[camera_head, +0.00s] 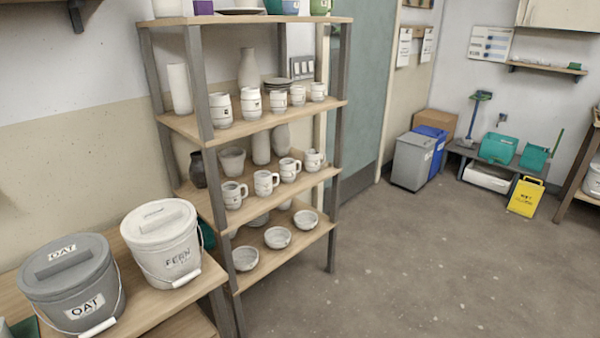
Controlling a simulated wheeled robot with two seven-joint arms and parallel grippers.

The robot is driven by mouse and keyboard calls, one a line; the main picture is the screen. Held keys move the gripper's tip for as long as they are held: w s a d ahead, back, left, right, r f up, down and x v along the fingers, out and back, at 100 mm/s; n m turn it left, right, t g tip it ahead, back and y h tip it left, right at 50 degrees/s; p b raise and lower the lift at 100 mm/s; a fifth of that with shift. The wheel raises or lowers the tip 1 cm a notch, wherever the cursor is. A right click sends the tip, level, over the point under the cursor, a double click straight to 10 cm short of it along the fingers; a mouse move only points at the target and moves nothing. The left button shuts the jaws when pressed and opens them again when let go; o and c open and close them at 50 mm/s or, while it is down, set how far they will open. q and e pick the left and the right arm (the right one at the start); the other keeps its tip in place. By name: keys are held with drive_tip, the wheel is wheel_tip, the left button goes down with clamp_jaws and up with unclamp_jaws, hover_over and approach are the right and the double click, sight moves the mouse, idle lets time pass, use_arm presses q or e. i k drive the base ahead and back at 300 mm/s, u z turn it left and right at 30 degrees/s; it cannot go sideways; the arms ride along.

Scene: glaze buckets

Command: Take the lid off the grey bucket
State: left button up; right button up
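The grey bucket (77,298) stands at the lower left on a wooden bench. It has an "OAT" label on its front and a wire handle with a white grip hanging at its front right. Its grey lid (90,271) sits on top, with a raised bar across it and another "OAT" label. A white bucket (168,261) labelled "FERN" stands just to its right, with its own white lid (150,230) on. Neither of my grippers shows in the head view.
The wooden bench (190,293) ends right of the white bucket. A shelf rack (178,126) with mugs, bowls and vases stands close behind it. Open concrete floor (400,265) lies to the right. Grey and blue bins (411,161) and a yellow sign (526,197) stand farther back.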

sight(61, 265)
drive_tip(key=z, duration=0.6)
drive_tip(key=i, duration=2.2)
drive_tip(key=u, duration=2.7)
